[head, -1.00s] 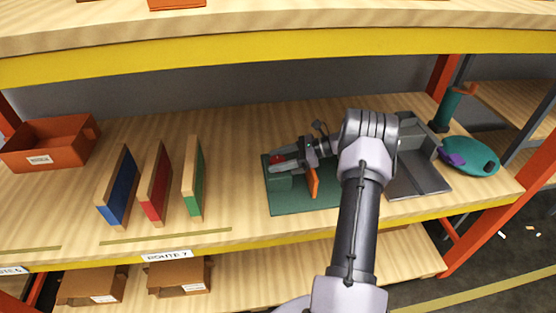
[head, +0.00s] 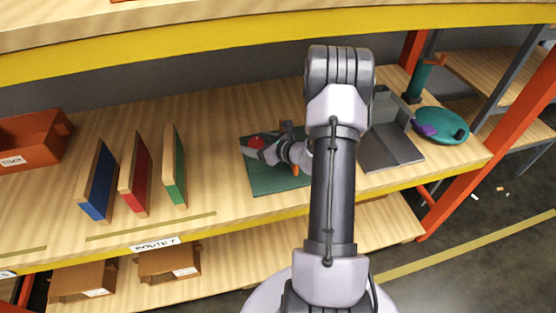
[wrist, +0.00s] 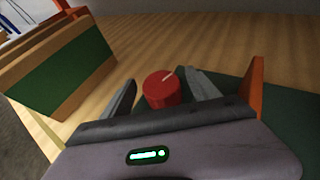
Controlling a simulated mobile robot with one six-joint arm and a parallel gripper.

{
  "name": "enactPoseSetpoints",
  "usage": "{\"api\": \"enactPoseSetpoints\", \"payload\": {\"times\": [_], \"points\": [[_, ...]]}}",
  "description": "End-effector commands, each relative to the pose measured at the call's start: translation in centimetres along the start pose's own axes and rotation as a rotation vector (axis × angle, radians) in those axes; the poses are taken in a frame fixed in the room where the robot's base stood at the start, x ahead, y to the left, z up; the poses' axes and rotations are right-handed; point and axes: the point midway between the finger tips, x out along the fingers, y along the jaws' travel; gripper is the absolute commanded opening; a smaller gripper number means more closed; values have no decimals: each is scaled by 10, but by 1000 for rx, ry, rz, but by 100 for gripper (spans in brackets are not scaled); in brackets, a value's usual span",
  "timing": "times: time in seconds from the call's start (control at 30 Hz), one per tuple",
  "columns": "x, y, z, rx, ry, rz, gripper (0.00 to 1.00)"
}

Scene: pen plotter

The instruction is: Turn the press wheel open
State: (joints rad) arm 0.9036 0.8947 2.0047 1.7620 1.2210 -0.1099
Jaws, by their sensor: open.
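The red press wheel (wrist: 162,90), a round knob with a pale mark on top, stands between the two fingers of my gripper (wrist: 160,79) in the wrist view. The fingers are open, one on each side, with the wheel near their tips. I cannot tell whether either finger touches it. In the head view the wheel (head: 256,141) shows as a small red spot beyond my gripper (head: 254,150). The green press base (head: 270,186) lies flat on the shelf, partly hidden by my arm. An orange upright plate (wrist: 256,88) stands to the right of the gripper.
Green (head: 174,168), red (head: 135,175) and blue (head: 98,182) panels stand left of the press. A grey tray (head: 390,150) and a teal round dish (head: 450,126) are to the right. An orange bin (head: 30,142) is at far left. Bare shelf lies behind the press.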

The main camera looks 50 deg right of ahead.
Motion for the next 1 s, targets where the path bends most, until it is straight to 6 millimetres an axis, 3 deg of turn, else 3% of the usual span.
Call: {"api": "enactPoseSetpoints", "payload": {"times": [0.27,0.7,1.0], "points": [[2,4,0,142,0,-341,70],[-118,41,9,152,-1,-356,70],[-155,55,12,152,-2,-355,70]]}}
